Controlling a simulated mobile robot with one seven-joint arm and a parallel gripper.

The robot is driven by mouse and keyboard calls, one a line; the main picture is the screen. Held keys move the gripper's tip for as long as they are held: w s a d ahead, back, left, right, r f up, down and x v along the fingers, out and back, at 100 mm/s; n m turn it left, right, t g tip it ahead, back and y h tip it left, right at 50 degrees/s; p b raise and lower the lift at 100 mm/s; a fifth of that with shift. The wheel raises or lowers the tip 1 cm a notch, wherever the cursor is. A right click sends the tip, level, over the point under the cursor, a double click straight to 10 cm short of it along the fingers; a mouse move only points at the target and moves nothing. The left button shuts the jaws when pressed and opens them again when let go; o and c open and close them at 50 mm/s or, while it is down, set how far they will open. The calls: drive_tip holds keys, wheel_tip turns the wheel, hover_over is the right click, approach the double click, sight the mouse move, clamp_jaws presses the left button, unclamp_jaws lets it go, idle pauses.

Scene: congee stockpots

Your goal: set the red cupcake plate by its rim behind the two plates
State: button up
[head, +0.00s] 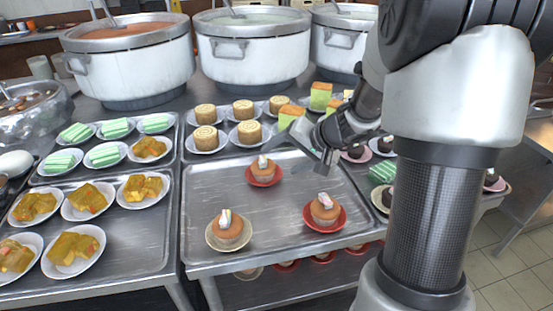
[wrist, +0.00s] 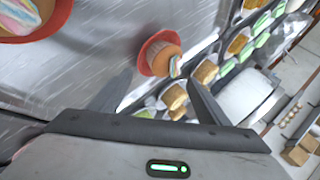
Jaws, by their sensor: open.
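A cupcake on a red plate (head: 263,180) sits at the back of the bare middle tray (head: 200,195). In front of it stand a cupcake on a beige plate (head: 228,245) at left and one on another red plate (head: 318,224) at right. My gripper (head: 308,146) is open and empty, above the tray's back edge, just right of the back cupcake. In the wrist view, the back red plate (wrist: 146,62) lies just beyond the open fingers (wrist: 160,97), apparently apart from them. Part of another cupcake (wrist: 40,14) shows at the top left.
A left tray (head: 110,218) holds plated pastries. Large stockpots (head: 130,65) line the back. More cupcakes stand at right, partly behind my arm. The tray's middle is clear.

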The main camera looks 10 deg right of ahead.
drive_tip(key=p+v, duration=0.1)
drive_tip(key=v, duration=0.6)
drive_tip(key=shift+r, duration=0.1)
drive_tip(key=s+a+r+n+g+h, duration=0.1)
drive_tip(key=s+a+r+n, duration=0.1)
drive_tip(key=s+a+r, duration=0.3)
drive_tip(key=s+a+r+n+g, duration=0.1)
drive_tip(key=s+a+n, duration=0.15)
drive_tip(key=s, duration=0.45)
drive_tip(key=s+d+r+n+h, duration=0.1)
drive_tip(key=s+r+n+h, duration=0.2)
drive_tip(key=s, duration=0.8)
wheel_tip(320, 180, up, 20)
drive_tip(key=m+h+p, duration=0.1)
drive_tip(key=p, duration=1.9)
drive_tip(key=shift+w+d+p, duration=0.15)
drive_tip(key=shift+w+p, duration=0.1)
drive_tip(key=shift+p, duration=0.15)
drive_tip(key=shift+r, duration=0.15)
